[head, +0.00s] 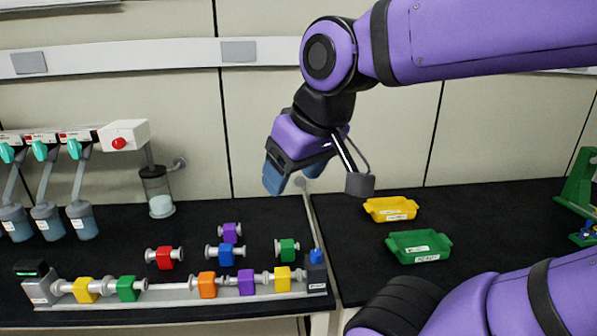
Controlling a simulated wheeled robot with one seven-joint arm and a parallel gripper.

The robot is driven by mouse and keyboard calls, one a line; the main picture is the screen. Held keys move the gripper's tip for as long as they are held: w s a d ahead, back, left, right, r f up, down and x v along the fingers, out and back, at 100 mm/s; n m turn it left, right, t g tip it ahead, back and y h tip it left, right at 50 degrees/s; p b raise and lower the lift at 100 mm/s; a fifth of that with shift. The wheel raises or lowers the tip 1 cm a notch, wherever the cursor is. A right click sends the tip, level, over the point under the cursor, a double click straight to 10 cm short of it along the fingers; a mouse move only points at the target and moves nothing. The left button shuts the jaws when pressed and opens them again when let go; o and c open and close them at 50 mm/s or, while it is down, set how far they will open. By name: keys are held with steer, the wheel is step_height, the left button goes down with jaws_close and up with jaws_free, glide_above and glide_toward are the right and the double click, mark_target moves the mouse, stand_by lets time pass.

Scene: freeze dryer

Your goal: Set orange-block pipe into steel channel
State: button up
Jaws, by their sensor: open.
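The orange-block pipe (207,285) is in line with the other block pipes along the steel channel (180,301) at the front of the left bench. It appears to rest in the channel between a thin bare stretch on its left and a purple-block pipe (246,282) on its right. From this view I cannot tell how fully it is seated. My gripper (292,180) is open and empty. It hangs in the air well above and behind the channel, near the gap between the benches, touching nothing.
Loose red (164,258), blue (225,254), purple (230,233) and green (287,249) block pipes lie behind the channel. Yellow (391,209) and green (418,247) trays stand on the right bench. Flasks (47,221) hang at the left.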

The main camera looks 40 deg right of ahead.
steer(key=shift+s+d, duration=0.1)
steer(key=shift+s, duration=0.35)
steer(key=shift+o, duration=0.4)
steer(key=shift+w, duration=0.15)
